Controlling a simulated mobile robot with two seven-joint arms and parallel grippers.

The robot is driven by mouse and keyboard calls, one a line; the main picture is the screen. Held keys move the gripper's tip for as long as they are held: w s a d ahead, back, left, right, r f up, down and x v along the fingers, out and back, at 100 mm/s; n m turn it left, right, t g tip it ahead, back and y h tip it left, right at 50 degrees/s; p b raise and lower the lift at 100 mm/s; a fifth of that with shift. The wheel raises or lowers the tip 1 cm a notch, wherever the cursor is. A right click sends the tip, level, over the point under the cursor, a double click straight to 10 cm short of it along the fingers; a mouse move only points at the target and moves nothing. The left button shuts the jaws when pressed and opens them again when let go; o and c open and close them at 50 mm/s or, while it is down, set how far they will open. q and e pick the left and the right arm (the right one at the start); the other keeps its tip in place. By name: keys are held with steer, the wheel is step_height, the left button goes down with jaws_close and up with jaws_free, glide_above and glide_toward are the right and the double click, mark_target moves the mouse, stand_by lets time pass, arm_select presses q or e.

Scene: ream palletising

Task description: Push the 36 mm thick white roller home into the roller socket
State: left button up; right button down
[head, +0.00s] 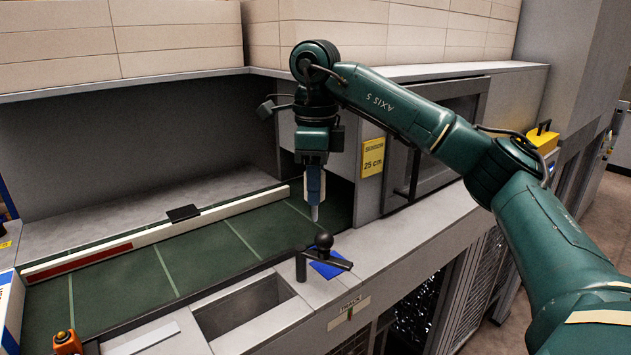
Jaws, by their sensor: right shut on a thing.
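My right gripper (315,196) hangs pointing down over the far right end of the green belt. It is shut on a small pale piece (315,213), which looks like the white roller; the fingers hide most of it. I cannot tell whether its lower end touches anything. I cannot pick out the roller socket for certain. My left gripper is not in view.
The green belt (190,262) has a long white rail (160,234) with a dark block (183,213) on it. A black ball-topped handle (324,240) stands by a blue pad (328,269) on the front ledge. A yellow sensor sign (373,157) hangs right of the gripper.

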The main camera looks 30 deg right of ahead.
mark_target(315, 220)
steer(key=shift+f+b, duration=0.4)
steer(key=shift+f, duration=0.25)
step_height(315, 220, down, 3)
steer(key=shift+f+b, duration=0.1)
steer(key=shift+b, duration=0.9)
steer(key=shift+f, duration=0.45)
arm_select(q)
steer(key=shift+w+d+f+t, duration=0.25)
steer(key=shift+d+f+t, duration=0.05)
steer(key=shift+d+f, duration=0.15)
arm_select(e)
steer(key=shift+f, duration=0.1)
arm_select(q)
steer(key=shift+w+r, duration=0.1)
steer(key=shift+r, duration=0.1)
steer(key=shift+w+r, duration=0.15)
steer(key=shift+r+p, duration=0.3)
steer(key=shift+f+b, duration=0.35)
arm_select(e)
steer(key=shift+f, duration=0.4)
